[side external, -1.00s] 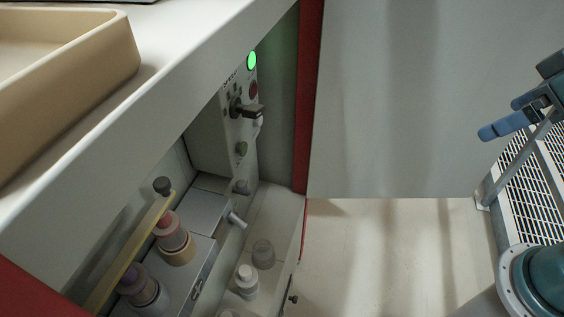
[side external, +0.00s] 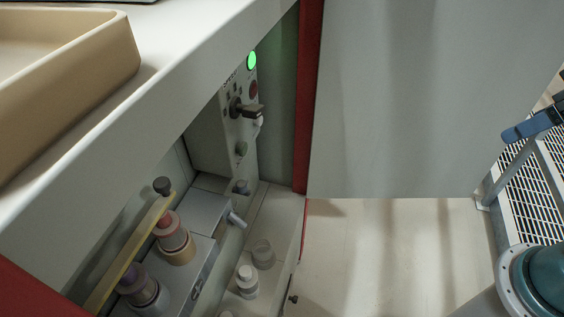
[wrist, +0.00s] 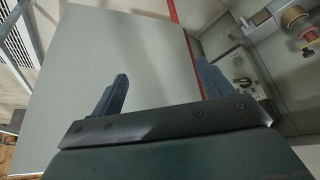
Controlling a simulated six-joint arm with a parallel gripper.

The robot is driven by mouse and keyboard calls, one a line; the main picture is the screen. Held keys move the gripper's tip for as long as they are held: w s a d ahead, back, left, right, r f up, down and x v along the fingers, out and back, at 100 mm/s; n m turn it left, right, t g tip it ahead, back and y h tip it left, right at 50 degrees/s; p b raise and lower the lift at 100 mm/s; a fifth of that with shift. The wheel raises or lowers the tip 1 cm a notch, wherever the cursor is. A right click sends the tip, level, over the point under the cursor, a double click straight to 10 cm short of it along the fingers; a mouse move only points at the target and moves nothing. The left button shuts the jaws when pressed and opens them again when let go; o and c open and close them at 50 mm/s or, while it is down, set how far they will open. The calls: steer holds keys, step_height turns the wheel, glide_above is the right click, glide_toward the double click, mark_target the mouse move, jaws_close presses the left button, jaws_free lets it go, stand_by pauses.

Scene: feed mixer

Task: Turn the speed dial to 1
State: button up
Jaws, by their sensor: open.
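A pale control panel (side external: 247,130) sits in the recess under the counter in the side view. A dark knob with a bar handle (side external: 245,109), which looks like the speed dial, sticks out of it. Its scale is too small to read. The panel also shows small at the right of the wrist view (wrist: 240,68). My gripper (wrist: 161,70) is open and empty, its two blue fingers wide apart. In the side view only a blue finger (side external: 528,126) shows clearly at the right edge, far from the panel.
A large grey panel (side external: 400,100) stands between my gripper and the recess in the side view. Several bottles stand low in the recess. A tan tray (side external: 110,50) rests on the counter.

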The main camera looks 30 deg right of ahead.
steer(key=shift+w+a, duration=0.25)
steer(key=shift+w, duration=0.3)
steer(key=c, duration=0.7)
steer(key=w, duration=0.1)
steer(key=w+a+n, duration=0.1)
steer(key=w, duration=0.1)
steer(key=w+a+n+y, duration=0.1)
steer(key=shift+w+r, duration=0.1)
steer(key=shift+w, duration=0.05)
jaws_close()
steer(key=w+a+f+n+t+y, duration=0.1)
steer(key=w+a+y, duration=0.4)
steer(key=w, duration=0.8)
steer(key=w+a+f+n+t+y, duration=0.2)
steer(key=w+a, duration=0.5)
steer(key=w, duration=0.6)
step_height(320, 180, down, 2)
steer(key=t+y, duration=0.1)
steer(key=y, duration=0.2)
steer(key=shift+a+n+y, duration=0.3)
steer(key=shift+a+y, duration=0.1)
